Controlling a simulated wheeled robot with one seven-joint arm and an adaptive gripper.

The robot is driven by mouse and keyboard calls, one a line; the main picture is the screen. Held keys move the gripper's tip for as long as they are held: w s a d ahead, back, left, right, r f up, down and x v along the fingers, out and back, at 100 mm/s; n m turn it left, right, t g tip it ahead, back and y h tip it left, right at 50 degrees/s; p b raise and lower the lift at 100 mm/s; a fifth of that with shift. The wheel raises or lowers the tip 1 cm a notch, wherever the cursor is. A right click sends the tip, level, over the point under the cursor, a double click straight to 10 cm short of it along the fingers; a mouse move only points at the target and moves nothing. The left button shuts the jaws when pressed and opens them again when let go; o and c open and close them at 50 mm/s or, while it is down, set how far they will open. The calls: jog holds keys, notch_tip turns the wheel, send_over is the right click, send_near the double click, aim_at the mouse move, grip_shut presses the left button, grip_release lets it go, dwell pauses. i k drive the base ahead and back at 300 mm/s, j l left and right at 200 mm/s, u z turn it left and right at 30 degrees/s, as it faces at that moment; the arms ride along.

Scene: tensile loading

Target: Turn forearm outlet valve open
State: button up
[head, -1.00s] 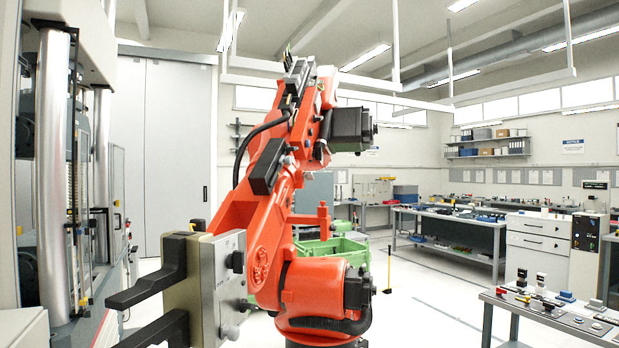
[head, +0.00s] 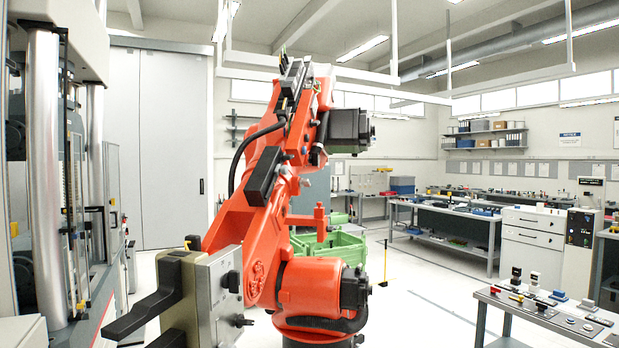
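A large orange industrial robot arm (head: 262,215) stands in the middle of the head view. Its forearm carries black boxes, a black hose and small fittings (head: 285,62) near the top. I cannot tell which fitting is the forearm outlet valve, or whether it is open or closed. The orange arm's metal gripper block (head: 215,297) fills the lower left, with black jaws (head: 143,312) spread apart to its left and dark knobs on its right face. A small yellow-topped black piece (head: 193,242) shows just above this block. My own gripper is not in view.
A tall testing frame with a shiny column (head: 45,180) stands close at left. Green bins (head: 345,245) are behind the orange arm. A table with small parts (head: 545,310) is at lower right, and a long workbench (head: 450,228) is behind.

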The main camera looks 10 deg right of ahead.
aim_at(303, 183)
jog(key=i+l+u, duration=0.25)
jog(key=i+l, duration=0.45)
jog(key=i, duration=0.35)
jog(key=i+l+u, duration=0.25)
jog(key=i+l, duration=0.65)
